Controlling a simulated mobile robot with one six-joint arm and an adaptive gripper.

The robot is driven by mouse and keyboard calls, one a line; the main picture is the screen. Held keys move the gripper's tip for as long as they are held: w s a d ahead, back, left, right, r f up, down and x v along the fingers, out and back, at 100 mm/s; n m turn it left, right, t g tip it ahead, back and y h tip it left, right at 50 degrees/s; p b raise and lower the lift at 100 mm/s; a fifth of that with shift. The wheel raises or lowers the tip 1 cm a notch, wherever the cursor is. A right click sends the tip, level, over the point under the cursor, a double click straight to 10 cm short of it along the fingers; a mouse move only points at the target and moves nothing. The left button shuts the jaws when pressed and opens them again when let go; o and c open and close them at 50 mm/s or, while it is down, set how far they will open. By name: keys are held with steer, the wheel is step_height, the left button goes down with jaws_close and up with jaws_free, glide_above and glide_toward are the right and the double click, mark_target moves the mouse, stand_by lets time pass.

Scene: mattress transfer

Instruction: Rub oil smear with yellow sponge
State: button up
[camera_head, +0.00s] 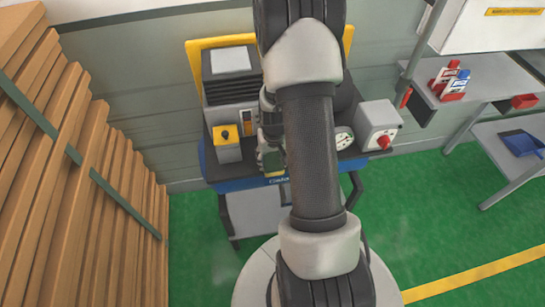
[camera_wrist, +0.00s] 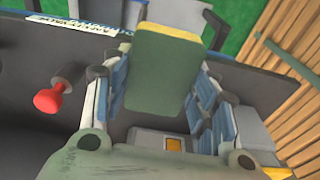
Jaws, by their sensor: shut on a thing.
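The sponge (camera_wrist: 163,68) has a dull green broad face and a yellow edge along its far end. In the wrist view it is held between the two blue-grey fingers of my gripper (camera_wrist: 162,85), which is shut on its sides. In the head view my gripper (camera_head: 270,158) is over the front of the machine bench, partly hidden behind my arm. A small yellow bit below it may be the sponge. I cannot make out an oil smear in either view; my arm hides the middle of the bench.
The dark bench top carries a yellow box with a black knob (camera_head: 226,134) and a grey box with a red knob (camera_head: 380,125). A red button (camera_wrist: 50,100) shows left of my gripper. Stacked planks (camera_head: 75,180) stand left; a shelf (camera_head: 480,80) is right. Green floor is open at right.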

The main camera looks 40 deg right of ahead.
steer(key=shift+f+b, duration=0.85)
steer(key=shift+f, duration=0.25)
stand_by(0.6)
